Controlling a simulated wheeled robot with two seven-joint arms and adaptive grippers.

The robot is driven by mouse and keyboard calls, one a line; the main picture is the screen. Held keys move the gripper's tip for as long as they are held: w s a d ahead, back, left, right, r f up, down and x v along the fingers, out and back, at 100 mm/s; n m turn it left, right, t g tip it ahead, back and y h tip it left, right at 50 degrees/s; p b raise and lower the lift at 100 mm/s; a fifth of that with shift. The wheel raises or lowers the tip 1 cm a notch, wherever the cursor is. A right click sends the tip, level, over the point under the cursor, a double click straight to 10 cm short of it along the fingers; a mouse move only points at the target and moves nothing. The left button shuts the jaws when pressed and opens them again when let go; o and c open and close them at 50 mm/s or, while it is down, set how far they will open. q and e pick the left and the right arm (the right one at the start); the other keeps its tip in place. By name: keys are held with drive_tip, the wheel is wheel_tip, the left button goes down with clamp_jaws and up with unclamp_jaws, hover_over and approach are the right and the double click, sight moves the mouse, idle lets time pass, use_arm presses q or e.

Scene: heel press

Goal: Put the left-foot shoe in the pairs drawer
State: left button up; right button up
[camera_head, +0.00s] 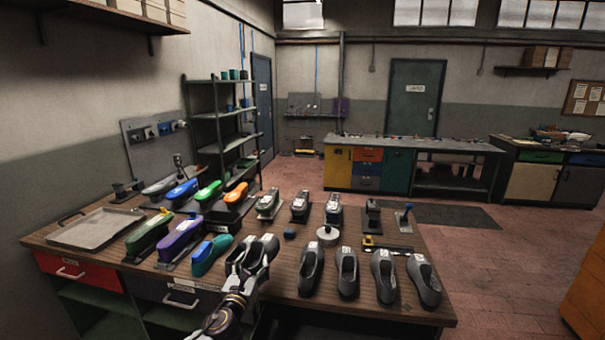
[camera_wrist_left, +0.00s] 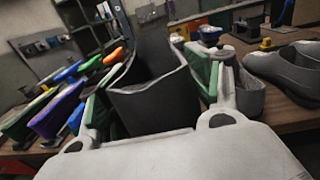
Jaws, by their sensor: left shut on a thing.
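My left gripper (camera_head: 250,268) comes in low at the front edge of the bench. In the left wrist view its two fingers (camera_wrist_left: 160,112) are shut on a dark grey shoe (camera_wrist_left: 152,92), one finger on each side of it. The held shoe (camera_head: 264,248) shows partly in the head view, above the bench top. A dark drawer front (camera_head: 170,294) with a handle and pale label sits under the bench edge; the label is unreadable, so I cannot tell if it is the pairs drawer. It looks closed. My right gripper is not in view.
Several grey shoes, one (camera_head: 312,270) nearest, stand in a row at right on the bench (camera_head: 290,292). Coloured shoe forms, including a purple one (camera_head: 181,236), fill the left. A metal tray (camera_head: 95,229) lies far left. A red drawer (camera_head: 75,271) is below it.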

sight(238, 270)
use_arm(q)
drive_tip(key=shift+y, duration=0.4)
drive_tip(key=r, duration=0.4)
drive_tip(key=s+a+r, duration=0.1)
drive_tip(key=r, duration=0.1)
drive_tip(key=shift+r, duration=0.25)
drive_tip(key=shift+n+y, duration=0.4)
drive_tip(key=shift+n, duration=0.1)
drive_tip(key=s+a, duration=0.1)
drive_tip(key=s, duration=0.1)
drive_tip(key=s+a+r, duration=0.1)
drive_tip(key=shift+s+a, duration=0.2)
drive_tip(key=shift+s, duration=0.2)
drive_tip(key=s+a+f, duration=0.2)
drive_tip(key=s+f, duration=0.2)
drive_tip(key=f, duration=0.1)
drive_tip(key=shift+s+a+y+b, duration=0.15)
drive_tip(key=shift+y+b, duration=0.15)
drive_tip(key=shift+b, duration=0.05)
drive_tip(key=shift+n, duration=0.3)
drive_tip(key=s+f, duration=0.1)
drive_tip(key=f, duration=0.2)
drive_tip(key=s+f, duration=0.2)
drive_tip(key=f, duration=0.2)
drive_tip(key=s+a+f, duration=0.1)
drive_tip(key=s+f, duration=0.1)
drive_tip(key=f, duration=0.1)
drive_tip(key=shift+s+f, duration=0.1)
drive_tip(key=shift+f, duration=0.05)
